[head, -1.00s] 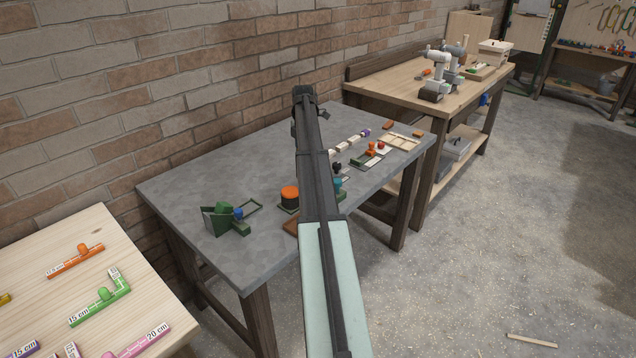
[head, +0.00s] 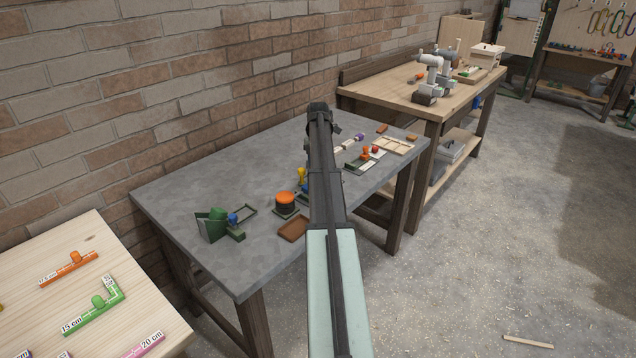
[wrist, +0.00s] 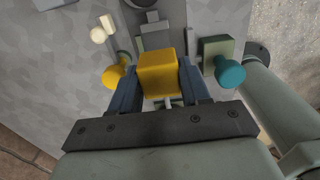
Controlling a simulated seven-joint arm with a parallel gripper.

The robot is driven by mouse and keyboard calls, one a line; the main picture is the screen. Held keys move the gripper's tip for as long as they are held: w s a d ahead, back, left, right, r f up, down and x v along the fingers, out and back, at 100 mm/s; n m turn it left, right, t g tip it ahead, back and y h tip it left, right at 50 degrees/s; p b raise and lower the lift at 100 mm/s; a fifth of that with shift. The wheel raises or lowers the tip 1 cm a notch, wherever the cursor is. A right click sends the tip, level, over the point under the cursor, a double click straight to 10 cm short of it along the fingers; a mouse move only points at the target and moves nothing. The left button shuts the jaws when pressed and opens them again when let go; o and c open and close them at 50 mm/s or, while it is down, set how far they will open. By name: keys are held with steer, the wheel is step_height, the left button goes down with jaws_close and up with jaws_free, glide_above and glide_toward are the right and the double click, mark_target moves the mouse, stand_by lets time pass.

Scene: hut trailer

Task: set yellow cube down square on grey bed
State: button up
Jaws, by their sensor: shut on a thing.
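The yellow cube (wrist: 158,72) is between the two blue-grey fingers of my gripper (wrist: 158,84) in the wrist view. My gripper is shut on it. A grey stepped piece (wrist: 156,38), which may be the grey bed, shows just beyond the cube in the wrist view. The cube and fingers cover part of what lies below, so I cannot tell the gap or any contact. In the head view my own arm hides the cube and the fingers.
A yellow knob (wrist: 115,76) is close left of the fingers, and a teal knob (wrist: 230,72) close right. The grey table (head: 190,180) also carries an orange-topped round piece (head: 285,199), a brown tray (head: 294,229) and a green holder (head: 211,224). The table's left part is mostly clear.

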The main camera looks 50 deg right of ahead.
steer(key=shift+f, duration=3.1)
steer(key=shift+f, duration=0.1)
steer(key=o, duration=0.8)
steer(key=shift+c, duration=0.2)
step_height(320, 180, up, 12)
steer(key=shift+r, duration=0.1)
